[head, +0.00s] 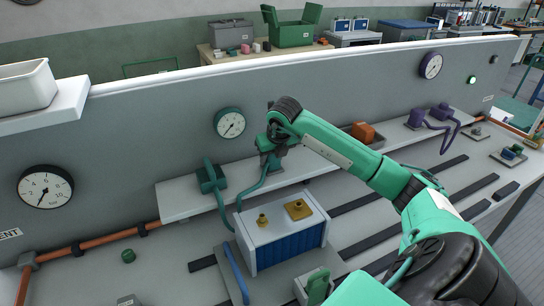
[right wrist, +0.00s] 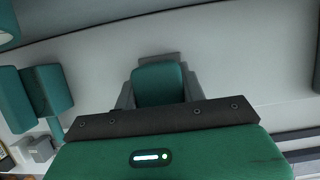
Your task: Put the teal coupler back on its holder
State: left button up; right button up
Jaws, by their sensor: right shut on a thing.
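The teal coupler (head: 265,144) is at the end of a teal hose (head: 250,190), above the back shelf in the head view. My right gripper (head: 271,152) points down and is shut on it. The right wrist view shows a teal block (right wrist: 160,83), which looks like the coupler, with grey parts at its sides and behind it. I cannot tell whether these are fingers or the holder, or whether the coupler touches the holder. The hose loops down and back to a teal unit (head: 211,178) on the shelf. My left gripper is not in view.
A blue-sided box (head: 285,250) with brass fittings on its white top stands in front of the shelf. An orange block (head: 363,132) sits in a tray to the right, and purple units (head: 416,118) stand further right. A teal-rimmed gauge (head: 230,123) hangs on the wall behind.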

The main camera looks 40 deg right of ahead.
jog(key=shift+f, duration=0.1)
dwell(0.4)
jog(key=o, duration=1.2)
